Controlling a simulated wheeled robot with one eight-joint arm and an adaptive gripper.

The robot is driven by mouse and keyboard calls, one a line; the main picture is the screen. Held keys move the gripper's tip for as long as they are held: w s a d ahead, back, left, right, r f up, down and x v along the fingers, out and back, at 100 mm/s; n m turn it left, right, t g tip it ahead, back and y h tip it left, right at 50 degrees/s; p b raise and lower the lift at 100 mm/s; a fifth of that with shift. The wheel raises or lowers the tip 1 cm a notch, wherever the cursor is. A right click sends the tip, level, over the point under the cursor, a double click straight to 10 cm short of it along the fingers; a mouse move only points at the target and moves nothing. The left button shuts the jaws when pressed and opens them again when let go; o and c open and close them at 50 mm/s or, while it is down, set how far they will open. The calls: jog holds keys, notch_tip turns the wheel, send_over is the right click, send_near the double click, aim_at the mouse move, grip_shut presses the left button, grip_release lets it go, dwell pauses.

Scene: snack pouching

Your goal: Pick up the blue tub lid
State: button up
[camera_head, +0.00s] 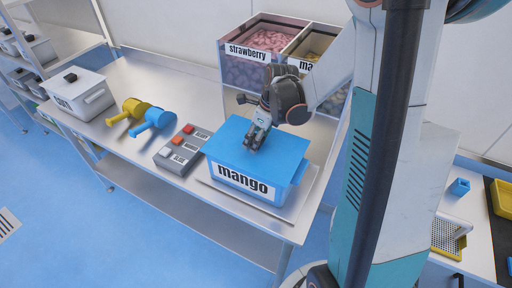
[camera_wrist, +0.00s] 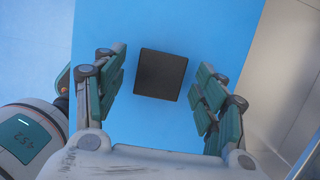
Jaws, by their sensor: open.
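The blue tub (camera_head: 244,184) with a "mango" label stands on the steel table, with its blue lid (camera_head: 281,142) on top. In the wrist view the lid (camera_wrist: 165,25) fills the middle of the picture, and its black square knob (camera_wrist: 161,74) sits between my fingers. My gripper (camera_head: 254,143) is over the lid, pointing down. In the wrist view my gripper (camera_wrist: 160,90) is open, with one finger on each side of the knob and visible gaps to it. In the head view my gripper hides the knob.
A grey button box (camera_head: 182,149) stands left of the tub. Blue (camera_head: 154,121) and yellow (camera_head: 129,110) scoops lie farther left, beside a white lidded tub (camera_head: 78,95). A strawberry bin (camera_head: 262,75) stands behind. The tub sits close to the table's front edge.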

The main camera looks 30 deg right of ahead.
jog(key=shift+c, duration=0.6)
grip_shut()
jog(key=shift+r, duration=0.15)
